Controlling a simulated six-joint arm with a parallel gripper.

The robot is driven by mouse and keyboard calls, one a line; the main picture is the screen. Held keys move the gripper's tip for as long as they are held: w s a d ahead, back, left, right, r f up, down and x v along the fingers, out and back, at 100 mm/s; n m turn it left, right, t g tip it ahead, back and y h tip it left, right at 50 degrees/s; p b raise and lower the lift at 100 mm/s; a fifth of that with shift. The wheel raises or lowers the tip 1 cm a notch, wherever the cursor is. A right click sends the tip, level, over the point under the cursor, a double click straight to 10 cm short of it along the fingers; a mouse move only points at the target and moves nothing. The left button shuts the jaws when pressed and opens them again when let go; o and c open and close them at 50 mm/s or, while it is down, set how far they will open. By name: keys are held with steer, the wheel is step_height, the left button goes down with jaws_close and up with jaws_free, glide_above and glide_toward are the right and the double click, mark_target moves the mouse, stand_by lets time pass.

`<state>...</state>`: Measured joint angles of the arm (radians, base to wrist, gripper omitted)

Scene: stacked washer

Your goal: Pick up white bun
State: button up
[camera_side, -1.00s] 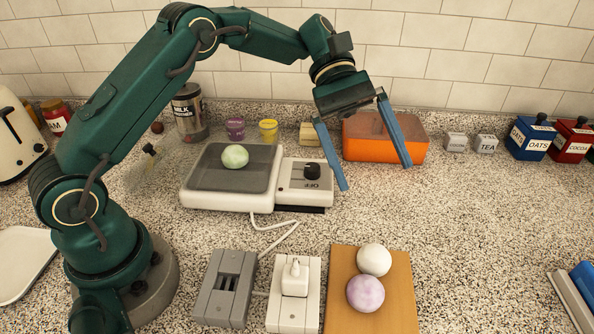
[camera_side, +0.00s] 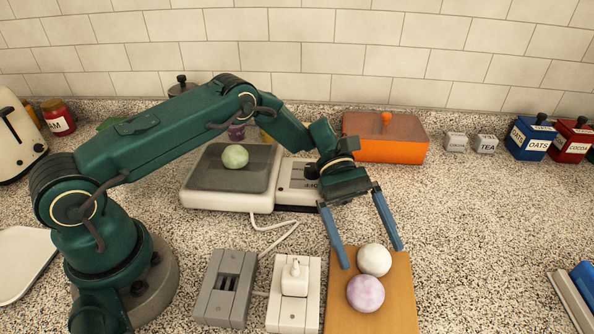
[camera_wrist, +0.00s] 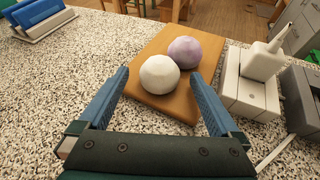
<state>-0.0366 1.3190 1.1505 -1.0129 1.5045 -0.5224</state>
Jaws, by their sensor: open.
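The white bun (camera_side: 374,260) sits on a wooden board (camera_side: 400,306), touching or very near a lilac bun (camera_side: 365,294). My gripper (camera_side: 373,259) is open, with its blue fingers pointing down over the board's back end, one to each side of the white bun in the picture. In the wrist view, the white bun (camera_wrist: 159,75) lies ahead of and between the open fingertips (camera_wrist: 163,78), with the lilac bun (camera_wrist: 185,52) behind it. Nothing is between the fingers' grip surfaces in contact.
A grey socket block (camera_side: 225,288) and a white one with a plug (camera_side: 295,290) stand left of the board. A scale (camera_side: 195,190) with a green bun (camera_side: 235,156) and an orange box (camera_side: 385,140) are behind.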

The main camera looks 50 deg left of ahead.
steer(key=shift+s+d+f, duration=0.1)
steer(key=shift+s+d, duration=0.05)
steer(key=shift+d, duration=0.1)
steer(key=c, duration=1.5)
steer(key=shift+o, duration=0.2)
